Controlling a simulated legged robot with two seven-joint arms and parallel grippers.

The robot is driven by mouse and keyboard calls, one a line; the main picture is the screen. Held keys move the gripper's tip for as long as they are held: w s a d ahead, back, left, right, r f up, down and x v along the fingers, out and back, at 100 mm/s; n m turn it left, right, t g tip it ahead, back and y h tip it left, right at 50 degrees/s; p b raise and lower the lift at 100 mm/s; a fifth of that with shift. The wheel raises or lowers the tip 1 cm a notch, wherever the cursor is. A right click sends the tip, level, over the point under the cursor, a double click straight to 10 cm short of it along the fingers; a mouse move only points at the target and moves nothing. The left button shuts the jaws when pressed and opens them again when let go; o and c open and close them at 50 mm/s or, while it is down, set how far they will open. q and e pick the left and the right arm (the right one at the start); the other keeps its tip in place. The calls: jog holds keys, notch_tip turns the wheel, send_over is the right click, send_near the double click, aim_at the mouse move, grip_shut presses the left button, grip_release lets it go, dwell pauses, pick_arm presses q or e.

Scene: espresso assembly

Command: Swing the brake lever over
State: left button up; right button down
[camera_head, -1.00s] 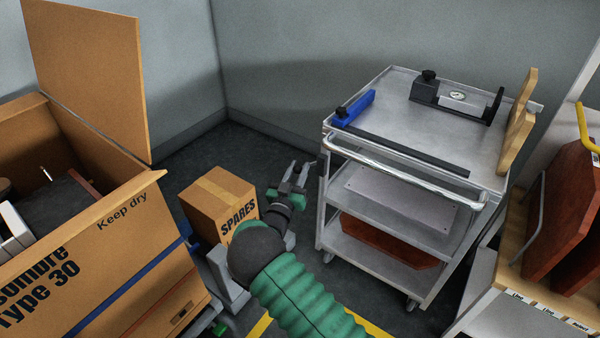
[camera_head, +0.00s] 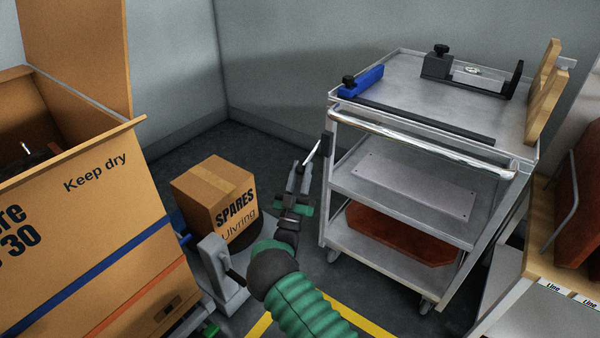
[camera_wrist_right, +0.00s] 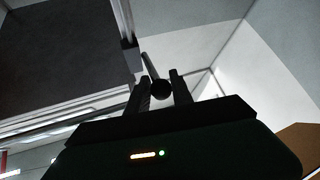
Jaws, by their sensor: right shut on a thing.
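The brake lever (camera_head: 312,153) is a thin pale rod that runs down and left from a black block (camera_head: 327,145) at the left front post of the metal cart (camera_head: 405,183). My right gripper (camera_head: 300,175) is at the lever's lower end, left of the cart. In the right wrist view, the lever's dark round knob (camera_wrist_right: 160,88) sits between the two fingers (camera_wrist_right: 160,95), and the rod runs up behind it. The gripper is shut on the lever; the exact contact is too dark to see. My left gripper is not in view.
A blue clamp piece (camera_head: 361,81), a dark bar and a black fixture (camera_head: 470,77) lie on the cart top. A SPARES box (camera_head: 213,192) and a grey stand (camera_head: 222,275) are left of my arm. A large open carton (camera_head: 90,225) fills the left side.

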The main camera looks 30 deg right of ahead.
jog(key=shift+w+d+f+b, duration=0.15)
jog(key=shift+d+f+b, duration=0.1)
jog(key=shift+f, duration=0.2)
jog(key=shift+w+d+f+b, duration=0.1)
jog(key=shift+f+b, duration=0.1)
jog(key=shift+f, duration=0.25)
jog(key=c, duration=1.1)
grip_release()
jog(key=shift+w+d+f, duration=0.1)
jog(key=shift+c, duration=0.2)
jog(key=p+v, duration=0.5)
jog(key=v, duration=1.2)
jog(key=shift+p, duration=0.3)
